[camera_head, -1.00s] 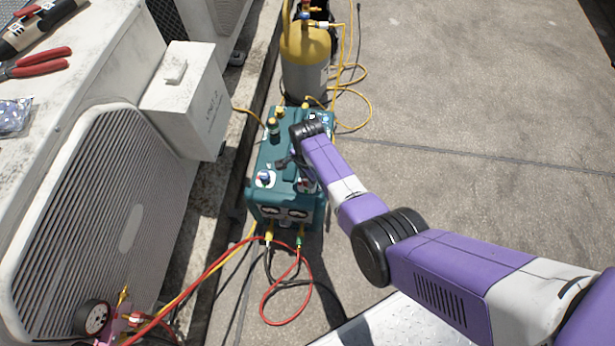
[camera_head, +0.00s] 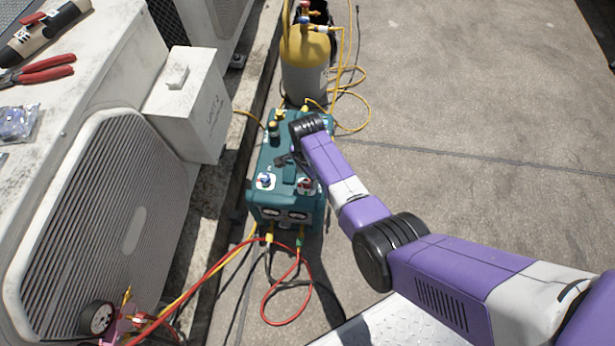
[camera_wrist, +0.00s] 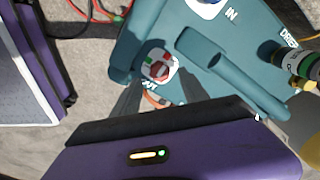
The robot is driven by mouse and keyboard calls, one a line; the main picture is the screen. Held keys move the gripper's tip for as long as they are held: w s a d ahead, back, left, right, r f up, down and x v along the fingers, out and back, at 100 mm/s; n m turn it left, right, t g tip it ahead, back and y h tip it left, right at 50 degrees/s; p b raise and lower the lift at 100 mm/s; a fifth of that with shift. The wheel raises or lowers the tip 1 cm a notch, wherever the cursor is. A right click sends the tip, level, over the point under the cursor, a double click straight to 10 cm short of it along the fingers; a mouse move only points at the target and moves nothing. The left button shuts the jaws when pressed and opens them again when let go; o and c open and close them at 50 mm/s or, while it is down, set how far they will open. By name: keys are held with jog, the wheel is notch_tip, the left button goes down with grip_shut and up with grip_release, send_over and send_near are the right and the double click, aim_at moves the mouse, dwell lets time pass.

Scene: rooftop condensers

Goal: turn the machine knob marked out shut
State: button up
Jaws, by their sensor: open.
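The green machine (camera_head: 282,207) stands on the concrete floor. Its red knob (camera_head: 305,185) is on a white dial at the front right of the top, and a blue knob (camera_head: 265,181) is at the front left. In the wrist view the red knob (camera_wrist: 158,69) sits on a dial with green and red marks, by partly covered lettering that looks like OUT. My gripper (camera_wrist: 155,95) is open, its blurred fingers pointing toward this knob with nothing held. In the head view my gripper (camera_head: 284,160) is over the machine top, partly hidden by my wrist.
A handle (camera_wrist: 235,75) rises from the machine top beside the knob. A yellow-topped cylinder (camera_head: 305,65) stands behind the machine. Red, yellow and black hoses (camera_head: 264,290) run from its front. White condenser units (camera_head: 100,200) line the left; the floor at right is clear.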

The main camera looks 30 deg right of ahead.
aim_at(308, 182)
notch_tip(308, 182, up, 5)
jog(key=shift+f+p, duration=0.2)
jog(key=shift+p, duration=0.5)
